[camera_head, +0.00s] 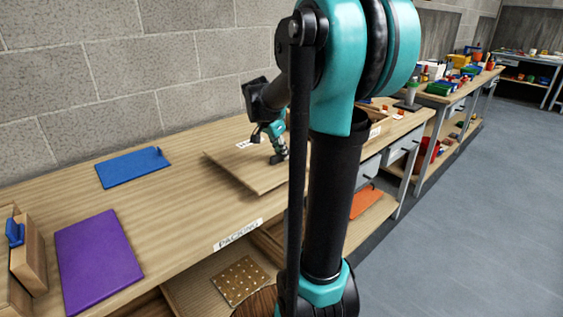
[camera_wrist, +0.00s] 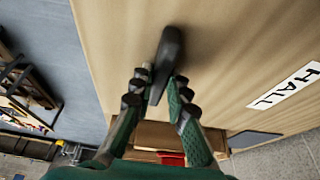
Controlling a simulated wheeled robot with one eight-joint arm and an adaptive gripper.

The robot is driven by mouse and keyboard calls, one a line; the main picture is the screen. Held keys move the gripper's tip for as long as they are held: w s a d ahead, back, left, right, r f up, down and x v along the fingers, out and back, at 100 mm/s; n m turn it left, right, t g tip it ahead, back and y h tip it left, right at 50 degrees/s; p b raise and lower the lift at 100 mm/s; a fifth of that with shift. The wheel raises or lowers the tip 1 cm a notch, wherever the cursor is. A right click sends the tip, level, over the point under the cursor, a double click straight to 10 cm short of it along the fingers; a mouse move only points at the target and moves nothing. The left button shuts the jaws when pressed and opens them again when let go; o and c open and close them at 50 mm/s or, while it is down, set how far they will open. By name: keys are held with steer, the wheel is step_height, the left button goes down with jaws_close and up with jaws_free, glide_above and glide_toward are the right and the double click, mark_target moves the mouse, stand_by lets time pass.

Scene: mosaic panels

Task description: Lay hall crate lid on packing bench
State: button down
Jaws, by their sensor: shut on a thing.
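The hall crate lid (camera_head: 228,168) is a flat light-wood board over the right part of the packing bench (camera_head: 170,205), partly hidden behind my arm. In the wrist view, its wooden face (camera_wrist: 215,55) carries a white HALL label (camera_wrist: 285,86) and a dark upright handle (camera_wrist: 168,55). My gripper (camera_head: 278,156) points down at the lid. In the wrist view, my gripper (camera_wrist: 160,84) is shut on that handle, one finger on each side. I cannot tell whether the lid touches the bench top. The bench's front edge bears a PACKING label (camera_head: 238,234).
A blue panel (camera_head: 130,168) lies near the wall and a purple panel (camera_head: 98,258) near the front edge. A wooden box (camera_head: 32,255) stands at the far left. Bare bench lies between these and the lid. Other cluttered benches (camera_head: 450,90) run along the wall at right.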

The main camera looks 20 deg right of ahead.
mark_target(282, 160)
steer(key=shift+f, duration=1.85)
steer(key=c, duration=1.5)
jaws_free()
steer(key=v, duration=1.2)
